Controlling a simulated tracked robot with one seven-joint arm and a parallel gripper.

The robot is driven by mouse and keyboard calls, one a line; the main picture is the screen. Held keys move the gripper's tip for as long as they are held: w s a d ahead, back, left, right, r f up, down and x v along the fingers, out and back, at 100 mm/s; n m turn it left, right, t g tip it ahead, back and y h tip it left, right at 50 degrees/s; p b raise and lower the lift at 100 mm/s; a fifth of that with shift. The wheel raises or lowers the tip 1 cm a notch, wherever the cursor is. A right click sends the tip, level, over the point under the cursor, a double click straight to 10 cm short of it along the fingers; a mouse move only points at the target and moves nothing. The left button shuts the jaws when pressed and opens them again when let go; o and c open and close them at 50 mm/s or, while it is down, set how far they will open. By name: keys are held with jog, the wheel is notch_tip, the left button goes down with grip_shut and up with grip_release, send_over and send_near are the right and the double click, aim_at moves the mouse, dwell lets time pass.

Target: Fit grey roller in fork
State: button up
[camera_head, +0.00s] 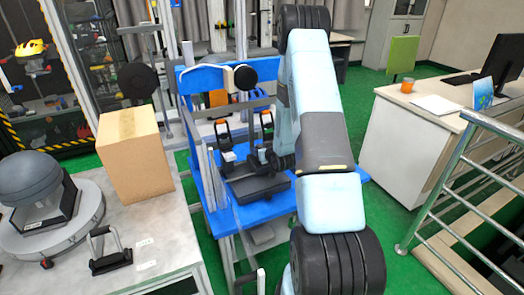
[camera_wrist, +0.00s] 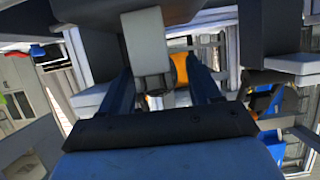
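My gripper (camera_wrist: 162,75) shows in the wrist view with its two dark blue fingers apart. A light grey, roller-like piece (camera_wrist: 147,40) lies beyond the fingertips, with a visible gap on its right. I cannot tell for sure that it is the grey roller. In the head view my gripper (camera_head: 272,160) is low in front of the blue drop tower, largely hidden by my arm.
A black block (camera_head: 258,188) sits on the tower's blue base. A white desk (camera_head: 410,155) and metal railing (camera_head: 450,180) are at the right.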

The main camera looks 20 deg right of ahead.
jog(key=shift+o, duration=0.4)
jog(key=shift+d, duration=0.1)
jog(key=shift+d, duration=0.1)
jog(key=shift+s, duration=0.15)
jog(key=v, duration=1.3)
jog(key=shift+s+a, duration=0.2)
jog(key=shift+a, duration=0.05)
